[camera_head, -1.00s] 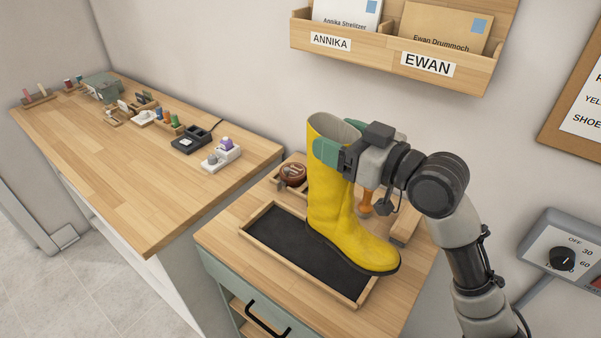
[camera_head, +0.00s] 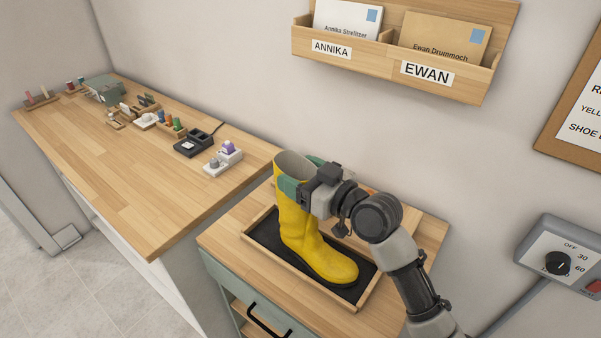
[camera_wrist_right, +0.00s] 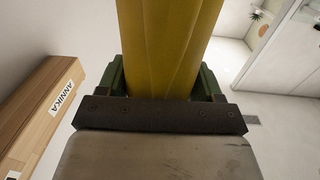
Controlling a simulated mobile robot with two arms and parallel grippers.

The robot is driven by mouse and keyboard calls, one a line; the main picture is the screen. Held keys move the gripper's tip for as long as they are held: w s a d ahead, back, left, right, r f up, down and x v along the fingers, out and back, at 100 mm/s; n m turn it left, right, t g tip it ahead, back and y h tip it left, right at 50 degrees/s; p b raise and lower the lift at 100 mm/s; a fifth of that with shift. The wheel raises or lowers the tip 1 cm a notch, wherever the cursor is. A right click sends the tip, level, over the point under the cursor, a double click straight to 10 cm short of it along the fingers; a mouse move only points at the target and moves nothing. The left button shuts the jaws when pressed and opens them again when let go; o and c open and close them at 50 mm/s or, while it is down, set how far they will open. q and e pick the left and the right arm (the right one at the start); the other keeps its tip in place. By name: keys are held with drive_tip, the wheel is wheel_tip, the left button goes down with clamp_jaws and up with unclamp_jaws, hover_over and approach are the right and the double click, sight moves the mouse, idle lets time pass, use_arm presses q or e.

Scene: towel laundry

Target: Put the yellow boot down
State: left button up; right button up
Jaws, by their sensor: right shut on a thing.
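The yellow boot (camera_head: 302,226) is upright, with its sole over the black-lined wooden tray (camera_head: 262,222) on the small cabinet top. Its toe points to the lower right. My right gripper (camera_head: 298,188) is shut on the boot's upper shaft, with green fingers on either side. The boot shaft (camera_wrist_right: 168,45) also fills the middle of the right wrist view, between the green fingers (camera_wrist_right: 166,82). Whether the sole touches the tray floor is hard to tell. My left gripper is not in view.
A long wooden counter (camera_head: 130,190) with several small items stands at the left. A wooden letter rack (camera_head: 385,75) hangs on the wall above. A grey dial box (camera_head: 560,255) is at the right. The cabinet top right of the tray is bare.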

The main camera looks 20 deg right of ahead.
drive_tip(key=o, duration=1.5)
